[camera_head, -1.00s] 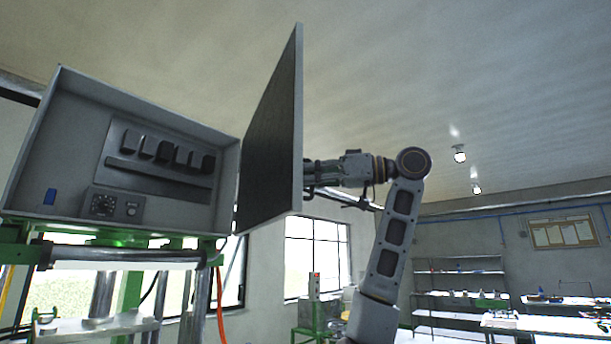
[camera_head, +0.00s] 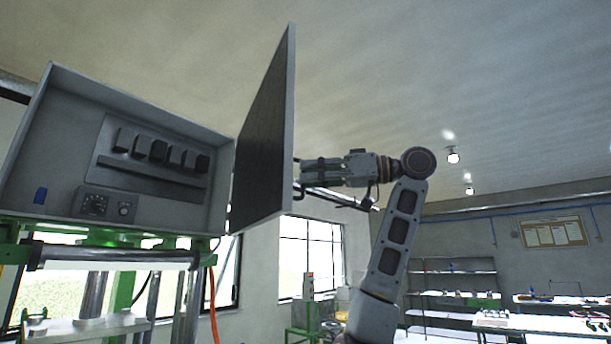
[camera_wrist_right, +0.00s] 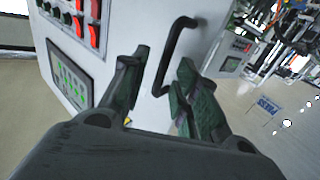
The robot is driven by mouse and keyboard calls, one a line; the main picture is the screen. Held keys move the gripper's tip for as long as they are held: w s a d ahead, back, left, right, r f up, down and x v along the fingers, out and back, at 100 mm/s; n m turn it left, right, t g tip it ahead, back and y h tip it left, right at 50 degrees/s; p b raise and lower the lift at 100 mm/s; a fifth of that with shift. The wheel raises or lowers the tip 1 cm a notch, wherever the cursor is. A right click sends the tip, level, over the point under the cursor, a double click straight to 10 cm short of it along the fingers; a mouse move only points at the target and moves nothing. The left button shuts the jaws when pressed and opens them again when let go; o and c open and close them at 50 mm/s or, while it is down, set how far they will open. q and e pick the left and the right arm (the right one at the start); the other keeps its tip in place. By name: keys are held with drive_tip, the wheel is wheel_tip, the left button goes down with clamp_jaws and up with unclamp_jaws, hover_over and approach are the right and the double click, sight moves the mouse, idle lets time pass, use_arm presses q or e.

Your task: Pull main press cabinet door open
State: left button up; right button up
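The grey press cabinet (camera_head: 62,112) is open in the head view, with switches and a dial panel inside. Its door (camera_head: 266,135) stands swung wide out to the right, seen nearly edge-on. My right gripper (camera_head: 305,172) is at the door's outer side, its tips close to or partly hidden by the door edge. In the right wrist view, the door's outer face (camera_wrist_right: 115,55) carries red switches and a screen. The black bar handle (camera_wrist_right: 172,48) shows between the two green fingers (camera_wrist_right: 158,82), which are spread apart with gaps beside the handle. My left gripper is not in view.
A green press frame with metal columns (camera_head: 178,300) stands below the cabinet. Shelves (camera_head: 450,282) and a worktable (camera_head: 530,322) are at the far right. The space around my right arm looks clear.

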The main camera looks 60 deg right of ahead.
drive_tip(key=v, duration=1)
idle(0.6)
